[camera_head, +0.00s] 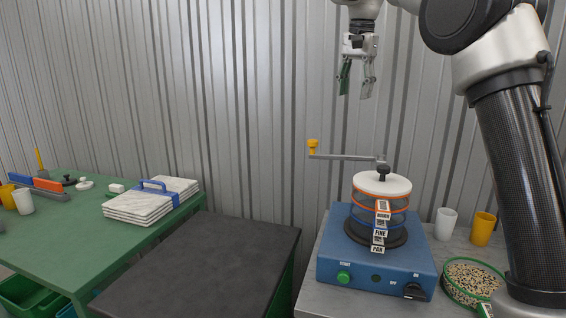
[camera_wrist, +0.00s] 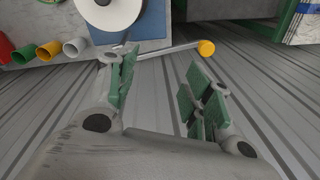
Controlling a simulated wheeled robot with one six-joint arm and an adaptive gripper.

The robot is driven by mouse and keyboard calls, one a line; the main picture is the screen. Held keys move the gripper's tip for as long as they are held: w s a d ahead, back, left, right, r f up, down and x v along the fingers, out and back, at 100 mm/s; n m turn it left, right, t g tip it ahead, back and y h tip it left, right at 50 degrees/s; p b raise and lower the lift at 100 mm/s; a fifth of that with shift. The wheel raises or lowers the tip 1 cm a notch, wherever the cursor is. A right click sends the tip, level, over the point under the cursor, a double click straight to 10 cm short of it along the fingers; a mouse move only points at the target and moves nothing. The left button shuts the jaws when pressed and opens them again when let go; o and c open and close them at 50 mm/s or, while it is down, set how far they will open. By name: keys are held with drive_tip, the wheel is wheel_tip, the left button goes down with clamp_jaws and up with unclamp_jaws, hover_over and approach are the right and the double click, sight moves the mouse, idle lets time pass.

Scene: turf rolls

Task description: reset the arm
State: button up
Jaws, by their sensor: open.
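My gripper (camera_head: 357,78) hangs open and empty in the air at the upper right of the head view, above the sieve machine and apart from it. In the wrist view my gripper (camera_wrist: 158,92) shows its two green-padded fingers spread, with nothing between them. My arm comes in from the right side of the head view.
Below stands a blue sieve shaker (camera_head: 374,262) with a white lid (camera_head: 397,188) and a crank with a yellow knob (camera_head: 312,146). A tray of grains (camera_head: 472,280) and cups (camera_head: 482,229) sit at its right. The dark table (camera_head: 205,268) is bare.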

drive_tip(key=s+d+f+n+t, duration=0.1)
drive_tip(key=s+d+f+n, duration=0.15)
drive_tip(key=s+d, duration=0.45)
drive_tip(key=s+d+f+n+t, duration=0.15)
drive_tip(key=s+f, duration=0.25)
drive_tip(key=s, duration=0.7)
drive_tip(key=s+d+f+n, duration=0.25)
drive_tip(key=s+d, duration=0.25)
drive_tip(key=s, duration=0.4)
drive_tip(key=s+d+f+n, duration=0.1)
drive_tip(key=s+d+f, duration=0.1)
drive_tip(key=s+f, duration=0.7)
drive_tip(key=shift+s+d+f+t, duration=0.15)
drive_tip(key=shift+s+f+t, duration=0.2)
drive_tip(key=shift+f, duration=0.6)
